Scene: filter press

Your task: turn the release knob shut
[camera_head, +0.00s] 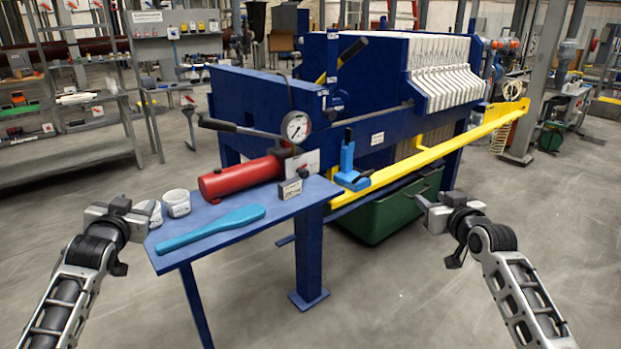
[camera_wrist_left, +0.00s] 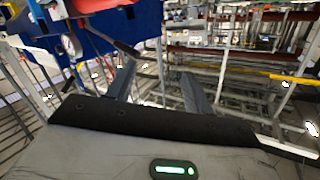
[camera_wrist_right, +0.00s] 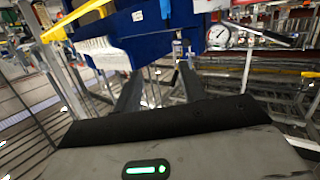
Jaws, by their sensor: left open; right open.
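A red hand pump cylinder (camera_head: 238,178) lies on the blue side table (camera_head: 228,236), with a round pressure gauge (camera_head: 296,127) above its right end. A small grey block with a dark knob-like top (camera_head: 303,173) stands just right of the pump; I cannot tell for sure whether this is the release knob. My left gripper (camera_head: 137,213) is open and empty by the table's left edge, near the white cups. My right gripper (camera_head: 424,212) is open and empty, well right of the table, in front of the green bin. The gauge also shows in the right wrist view (camera_wrist_right: 219,36).
The pump's dark lever (camera_head: 238,129) sticks out leftward above the cylinder. A blue spatula (camera_head: 210,228) and white cups (camera_head: 177,203) lie on the table. A blue tool (camera_head: 349,165) stands by the yellow rail (camera_head: 440,150). The filter press (camera_head: 375,80) blocks the back. Floor in front is clear.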

